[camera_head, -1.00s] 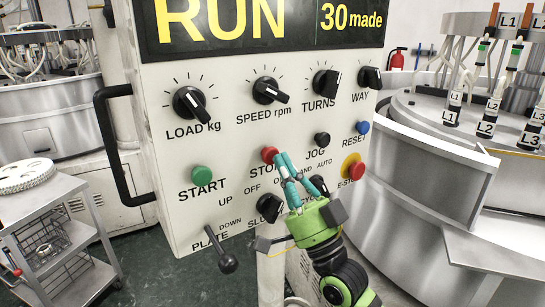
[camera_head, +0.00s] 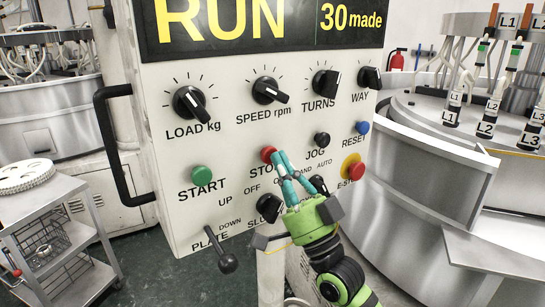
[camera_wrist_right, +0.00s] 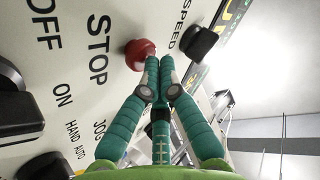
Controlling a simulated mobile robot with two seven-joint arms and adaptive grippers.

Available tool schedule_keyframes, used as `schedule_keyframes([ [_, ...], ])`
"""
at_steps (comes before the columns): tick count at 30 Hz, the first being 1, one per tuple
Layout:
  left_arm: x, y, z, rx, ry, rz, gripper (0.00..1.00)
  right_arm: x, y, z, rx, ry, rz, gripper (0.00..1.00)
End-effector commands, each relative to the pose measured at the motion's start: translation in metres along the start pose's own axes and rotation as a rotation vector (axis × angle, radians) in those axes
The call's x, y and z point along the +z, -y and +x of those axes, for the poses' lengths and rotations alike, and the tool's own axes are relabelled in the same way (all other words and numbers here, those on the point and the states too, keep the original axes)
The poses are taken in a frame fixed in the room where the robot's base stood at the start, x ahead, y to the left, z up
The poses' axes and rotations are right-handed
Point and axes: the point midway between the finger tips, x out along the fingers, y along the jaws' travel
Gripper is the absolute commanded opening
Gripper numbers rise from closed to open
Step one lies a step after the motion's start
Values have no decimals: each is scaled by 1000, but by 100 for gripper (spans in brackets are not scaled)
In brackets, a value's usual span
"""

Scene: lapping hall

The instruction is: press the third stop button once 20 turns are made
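The control panel (camera_head: 235,215) carries one red STOP button (camera_head: 267,153), with its label partly hidden by my right gripper. The display (camera_head: 300,24) above reads RUN and 30 made. My right gripper (camera_head: 278,156) has its teal fingers closed together with nothing between them. Its fingertips are right beside the STOP button in the head view. In the right wrist view the red button (camera_wrist_right: 138,54) is just beyond and left of the fingertips (camera_wrist_right: 160,62); I cannot tell whether they touch. My left gripper is not in view.
A green START button (camera_head: 202,174) is left of STOP, a black JOG button (camera_head: 322,139) and blue RESET button (camera_head: 363,127) right. The red E-STOP (camera_head: 352,168) is lower right. Dials, including TURNS (camera_head: 326,82), line the row above. A black handle (camera_head: 112,150) sticks out at left.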

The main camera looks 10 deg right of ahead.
Motion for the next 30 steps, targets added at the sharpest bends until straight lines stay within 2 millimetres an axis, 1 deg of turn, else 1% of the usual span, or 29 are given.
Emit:
schedule_keyframes([
  [15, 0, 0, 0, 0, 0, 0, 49, 1, -1, 1, 0, 1, 0, 0],
  [25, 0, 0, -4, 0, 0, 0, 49, -6, 7, -9, 0, 1, 0, 0],
  [30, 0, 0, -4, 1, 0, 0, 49, -7, 7, -11, 0, 0, 0, 0],
])
